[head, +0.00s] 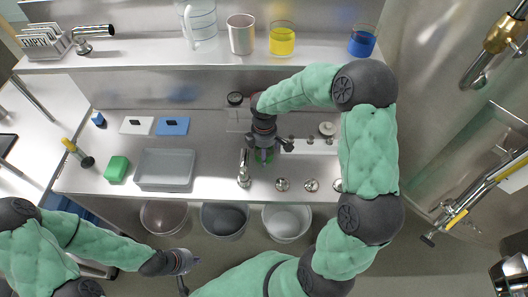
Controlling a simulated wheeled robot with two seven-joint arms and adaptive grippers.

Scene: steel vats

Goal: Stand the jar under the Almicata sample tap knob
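My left gripper (188,277) is at the bottom, in front of the bench, with its fingers spread and nothing seen between them. My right gripper (264,156) points down over the middle of the bench. I cannot make out for certain which vessel is the jar. On the shelf stand a glass with yellow liquid (282,40) and one with blue liquid (362,41). Brass-and-steel tap fittings (498,39) are on the vat at the right. No Almicata label is readable.
A grey tray (164,184) and a green block (117,168) lie on the bench's left part. A steel spout (244,168) and several small steel knobs stand near my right gripper. A pitcher (200,27) and steel cup (241,35) are on the shelf. Bins (286,237) stand below.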

